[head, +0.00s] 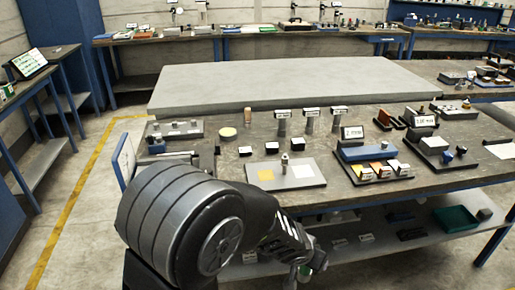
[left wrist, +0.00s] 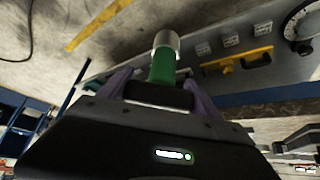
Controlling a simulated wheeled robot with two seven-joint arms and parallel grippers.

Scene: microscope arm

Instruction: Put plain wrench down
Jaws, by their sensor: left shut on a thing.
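My left gripper (left wrist: 158,84) is shut on a green-handled tool (left wrist: 162,66) with a round silver end, which I take to be the plain wrench. The purple fingers stand on either side of the green handle, and the silver end points away from my wrist. In the head view the left gripper (head: 304,268) is low, in front of the bench's lower shelf (head: 350,238). Only a small green part of the tool shows there, and my arm hides much of the area. My right gripper is not in view.
The workbench (head: 237,190) holds a grey board (head: 316,172) with yellow and white squares, several posts and a blue block (head: 366,152). A yellow tool (left wrist: 245,58) lies beyond the gripper in the wrist view.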

